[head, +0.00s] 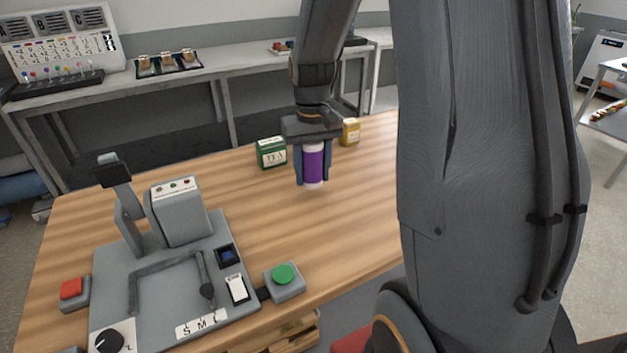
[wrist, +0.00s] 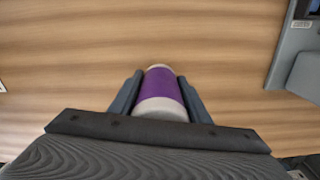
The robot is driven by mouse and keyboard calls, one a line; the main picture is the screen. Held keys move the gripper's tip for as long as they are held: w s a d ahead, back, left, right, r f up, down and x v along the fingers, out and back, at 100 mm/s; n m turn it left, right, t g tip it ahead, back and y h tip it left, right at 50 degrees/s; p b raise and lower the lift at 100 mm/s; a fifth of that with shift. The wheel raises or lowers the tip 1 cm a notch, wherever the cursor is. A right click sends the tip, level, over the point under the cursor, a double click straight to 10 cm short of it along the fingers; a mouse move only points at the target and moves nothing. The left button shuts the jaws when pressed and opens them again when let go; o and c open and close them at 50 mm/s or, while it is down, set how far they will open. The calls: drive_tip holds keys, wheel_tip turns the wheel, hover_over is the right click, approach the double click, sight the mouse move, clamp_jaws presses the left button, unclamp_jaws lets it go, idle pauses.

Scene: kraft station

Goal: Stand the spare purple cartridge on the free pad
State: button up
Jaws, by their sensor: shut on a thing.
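The purple cartridge (head: 313,165) has white ends and is upright between the fingers of my gripper (head: 313,170). My gripper is shut on it. In the head view they are over the wooden table, in front of the green tea box; I cannot tell for sure whether the cartridge's lower end touches the table. In the wrist view the cartridge (wrist: 161,90) sits between both fingers (wrist: 161,95), with bare wood beyond it. I cannot make out a free pad in either view.
A grey machine (head: 180,215) with a raised arm stands at the left of the wooden table (head: 330,230), with a green button (head: 284,274) and a red button (head: 72,289) beside it. Bare wood lies between.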

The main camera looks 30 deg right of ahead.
sight(313, 183)
drive_tip(key=shift+f, duration=1.65)
drive_tip(key=shift+f, duration=0.1)
drive_tip(key=o, duration=1.2)
